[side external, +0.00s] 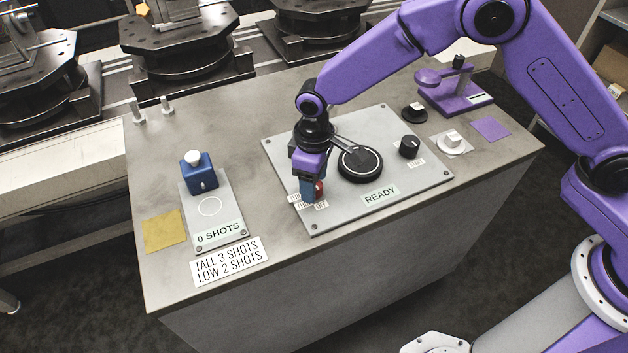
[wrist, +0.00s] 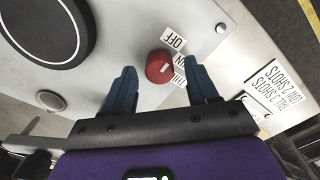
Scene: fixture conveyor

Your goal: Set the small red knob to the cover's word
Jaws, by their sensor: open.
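The small red knob (wrist: 159,66) is on the grey panel (side external: 285,152), near its front left corner. A small pale mark shows on its top. White labels sit beside it: OFF (wrist: 173,40) is readable, and two others start with TH but are partly hidden. In the side view the red knob (side external: 320,188) is mostly hidden by my gripper (side external: 310,190). My gripper points down with its blue fingers apart. In the wrist view the knob lies between the fingertips, with gaps on both sides; contact is not visible. I cannot make out a word on a cover.
A large black round dial (side external: 360,163) and a black knob (side external: 409,147) share the panel, with a READY display (side external: 380,195). To the left are a blue block with a white knob (side external: 198,172), a 0 SHOTS plate (side external: 220,234) and a shots note (side external: 229,261). A purple stand (side external: 455,95) is behind right.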

